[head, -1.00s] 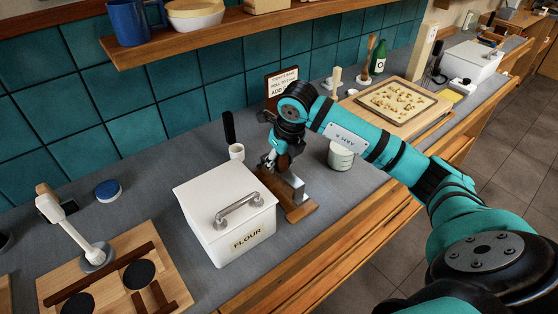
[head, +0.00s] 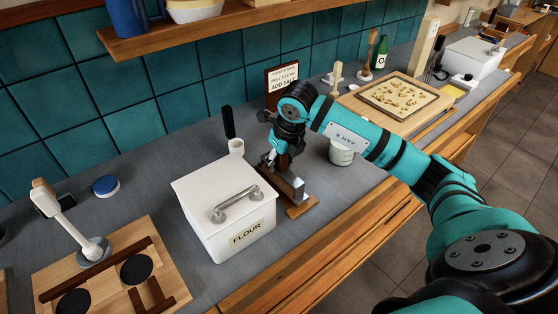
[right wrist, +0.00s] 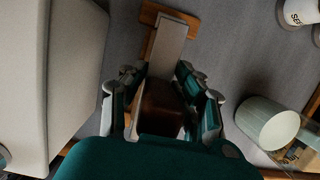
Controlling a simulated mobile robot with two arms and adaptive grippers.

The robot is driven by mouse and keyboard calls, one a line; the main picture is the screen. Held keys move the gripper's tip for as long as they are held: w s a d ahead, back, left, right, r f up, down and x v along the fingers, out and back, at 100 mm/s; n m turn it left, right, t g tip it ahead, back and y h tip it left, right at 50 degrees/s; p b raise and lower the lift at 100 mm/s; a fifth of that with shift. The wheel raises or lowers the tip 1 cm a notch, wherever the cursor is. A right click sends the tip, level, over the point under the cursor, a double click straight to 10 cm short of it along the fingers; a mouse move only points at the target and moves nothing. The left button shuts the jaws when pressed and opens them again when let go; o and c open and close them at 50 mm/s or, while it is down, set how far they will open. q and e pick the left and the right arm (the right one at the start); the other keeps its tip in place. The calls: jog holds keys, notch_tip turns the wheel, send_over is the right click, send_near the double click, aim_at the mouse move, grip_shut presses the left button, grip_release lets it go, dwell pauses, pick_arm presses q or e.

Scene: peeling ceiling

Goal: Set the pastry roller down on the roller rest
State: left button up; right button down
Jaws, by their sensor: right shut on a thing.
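My right gripper (head: 272,158) is low over the counter, just right of the flour box. It is shut on a dark brown block, seen between its fingers in the right wrist view (right wrist: 160,106); I take this for part of the pastry roller. A grey metallic piece (head: 291,184) sits directly below the fingers, and it shows as a flat grey bar in the right wrist view (right wrist: 170,42). Under it lies a small wooden base (head: 303,208), perhaps the roller rest. Fingers and wrist hide much here; I cannot tell whether the held part touches the base. My left gripper is out of view.
A pale round container (head: 341,154) stands to the right. A wooden board (head: 90,265) with black discs lies far left. Open counter is at the front right.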

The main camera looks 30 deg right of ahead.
jog(key=shift+f+b, duration=0.25)
jog(key=shift+b, duration=0.1)
jog(key=c, duration=1)
grip_release()
jog(key=shift+o, duration=0.6)
jog(key=shift+f, duration=0.1)
jog(key=v, duration=1.2)
